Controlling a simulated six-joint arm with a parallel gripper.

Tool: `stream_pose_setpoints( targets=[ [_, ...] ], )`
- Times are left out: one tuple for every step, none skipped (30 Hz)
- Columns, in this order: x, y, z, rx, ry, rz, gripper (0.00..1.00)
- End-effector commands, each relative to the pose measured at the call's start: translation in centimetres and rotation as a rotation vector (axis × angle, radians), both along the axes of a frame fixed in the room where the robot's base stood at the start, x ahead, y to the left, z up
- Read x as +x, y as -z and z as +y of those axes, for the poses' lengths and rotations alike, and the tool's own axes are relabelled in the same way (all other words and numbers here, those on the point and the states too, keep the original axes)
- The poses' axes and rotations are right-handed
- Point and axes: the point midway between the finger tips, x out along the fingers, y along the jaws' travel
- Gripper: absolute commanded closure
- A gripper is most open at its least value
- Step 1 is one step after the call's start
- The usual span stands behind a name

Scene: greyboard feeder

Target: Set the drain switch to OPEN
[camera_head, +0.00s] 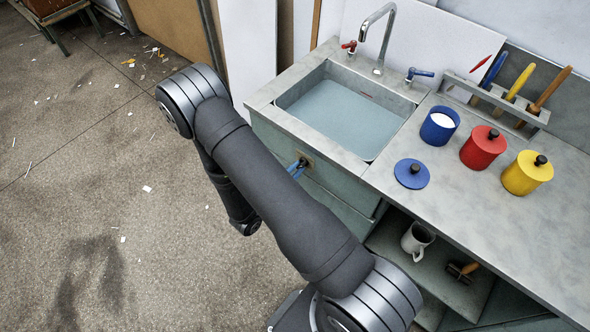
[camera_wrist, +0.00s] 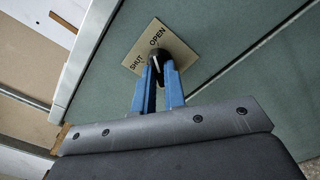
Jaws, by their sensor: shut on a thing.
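The drain switch is a black knob (camera_wrist: 165,50) on a tan plate (camera_wrist: 141,46) lettered OPEN and SHUT, on the green cabinet front. In the head view the plate (camera_head: 309,157) sits below the sink's front edge. My gripper (camera_wrist: 158,72) has its blue fingers closed on the knob, one on each side. In the head view my gripper (camera_head: 299,166) reaches the knob from the front, partly behind my arm. A pale line shows on the knob between the fingers, but I cannot tell for sure which word it points to.
The sink (camera_head: 340,110) holds water under a tap (camera_head: 378,40). On the counter stand an open blue pot (camera_head: 438,128), its lid (camera_head: 412,174), a red pot (camera_head: 482,149) and a yellow pot (camera_head: 526,174). A white mug (camera_head: 416,240) is on the shelf below.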

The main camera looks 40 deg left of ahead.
Motion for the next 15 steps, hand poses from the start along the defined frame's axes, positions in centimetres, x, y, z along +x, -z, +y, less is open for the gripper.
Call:
stream_pose_setpoints(
  targets=[
    [-0.05,0.04,0.0,0.027,-0.001,0.001,1.0],
    [-0.05,0.04,0.0,0.044,-0.001,0.001,1.0],
    [-0.05,0.04,0.0,0.065,-0.001,0.001,1.0],
    [-0.05,0.04,0.0,0.08,-0.001,0.001,1.0],
    [-0.05,0.04,0.0,0.093,-0.001,0.001,1.0],
    [-0.05,0.04,0.0,0.11,-0.001,0.001,1.0],
    [-0.05,0.04,0.0,0.121,-0.001,0.001,1.0],
    [-0.05,0.04,0.0,0.131,-0.001,0.001,1.0],
    [-0.05,0.03,0.01,0.143,-0.001,0.001,1.0],
    [-0.05,0.03,0.01,0.15,-0.001,0.001,1.0],
    [-0.05,0.03,0.01,0.156,-0.001,0.001,1.0],
    [-0.05,0.03,0.01,0.164,-0.001,0.001,1.0],
    [-0.05,0.03,0.01,0.169,-0.001,0.001,1.0],
    [-0.05,0.03,0.01,0.173,-0.001,0.002,1.0],
    [-0.05,0.03,0.01,0.176,-0.001,0.002,1.0]
  ],
)
